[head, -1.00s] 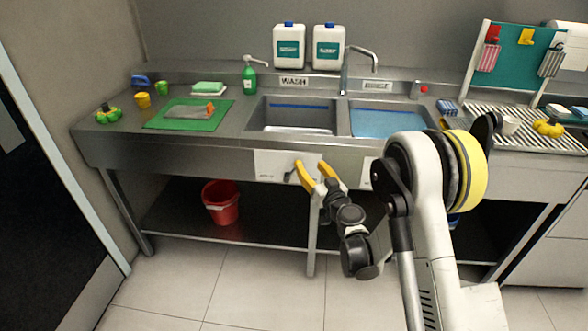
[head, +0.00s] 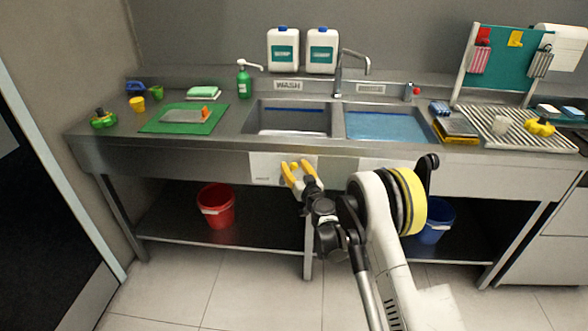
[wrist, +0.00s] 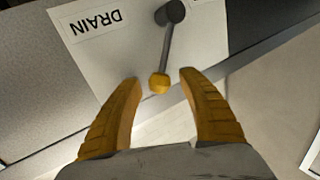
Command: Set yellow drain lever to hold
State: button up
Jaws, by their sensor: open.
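The drain lever is a grey rod with a yellow knob (wrist: 159,83), hanging from a dark grey round pivot (wrist: 170,12) on a white plate (wrist: 112,55) marked DRAIN. In the wrist view the rod points down, slightly tilted. My gripper (wrist: 160,86) is open, with one yellow finger on each side of the knob and a visible gap on both sides. Whether the fingers overlap the knob in depth is unclear. In the head view my gripper (head: 296,170) is at the white plate (head: 262,172) below the left sink and hides most of the lever.
The left sink (head: 285,121) looks empty, while the right sink (head: 385,126) shows blue inside. A second white plate under the right sink is partly hidden by my arm. A red bucket (head: 216,206) and a blue bucket (head: 437,222) stand on the lower shelf.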

jog(key=shift+w, duration=0.15)
grip_shut()
